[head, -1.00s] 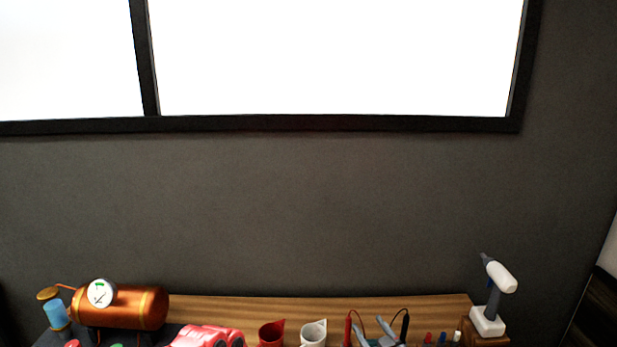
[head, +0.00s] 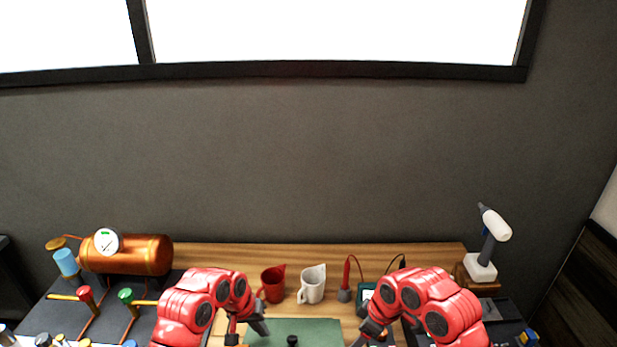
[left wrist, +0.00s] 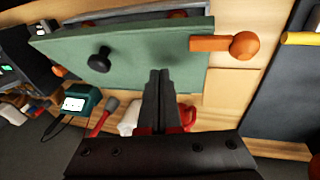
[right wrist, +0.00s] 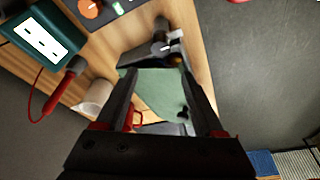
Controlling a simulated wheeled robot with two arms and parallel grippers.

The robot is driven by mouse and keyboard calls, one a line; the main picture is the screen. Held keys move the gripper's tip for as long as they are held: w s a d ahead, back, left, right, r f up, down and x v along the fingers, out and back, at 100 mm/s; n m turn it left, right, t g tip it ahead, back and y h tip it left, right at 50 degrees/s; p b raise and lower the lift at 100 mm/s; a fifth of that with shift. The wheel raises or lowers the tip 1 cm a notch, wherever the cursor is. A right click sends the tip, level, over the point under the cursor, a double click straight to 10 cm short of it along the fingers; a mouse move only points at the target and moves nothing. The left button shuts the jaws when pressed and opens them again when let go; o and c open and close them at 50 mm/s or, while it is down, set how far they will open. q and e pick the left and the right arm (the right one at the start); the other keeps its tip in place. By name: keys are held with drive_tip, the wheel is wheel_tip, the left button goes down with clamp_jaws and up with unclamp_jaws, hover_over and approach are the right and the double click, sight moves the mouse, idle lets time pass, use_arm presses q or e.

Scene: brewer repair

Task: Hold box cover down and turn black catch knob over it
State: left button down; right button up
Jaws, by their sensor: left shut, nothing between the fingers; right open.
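The green box cover (head: 315,329) lies at the bottom edge of the head view, partly cut off. A small black knob (head: 292,341) stands on it. In the left wrist view the cover (left wrist: 150,50), its black knob (left wrist: 99,60) and an orange round-ended piece (left wrist: 240,45) at its edge show. My left gripper (head: 263,327) is shut and empty, beside or above the cover; I cannot tell whether it touches. My right gripper (head: 360,339) is open and empty to the right of the cover. The right wrist view shows the cover (right wrist: 160,95) beyond its open fingers (right wrist: 158,72).
A red mug (head: 272,285) and a white mug (head: 312,285) stand behind the cover. A teal meter (head: 366,296) with leads is close to my right arm. A copper boiler (head: 127,254) is at the left, a white-headed tool (head: 492,240) at the right.

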sight(262, 340)
drive_tip(key=shift+f, duration=1.1)
use_arm(q)
drive_tip(key=shift+f, duration=0.1)
use_arm(e)
drive_tip(key=shift+w, duration=0.1)
use_arm(q)
drive_tip(key=shift+f, duration=2.6)
use_arm(e)
drive_tip(key=n, duration=0.3)
drive_tip(key=shift+w+r+g, duration=0.1)
drive_tip(key=shift+g, duration=0.3)
drive_tip(key=shift+d+n+g, duration=0.1)
drive_tip(key=shift+n+g, duration=0.3)
drive_tip(key=shift+n, duration=1.1)
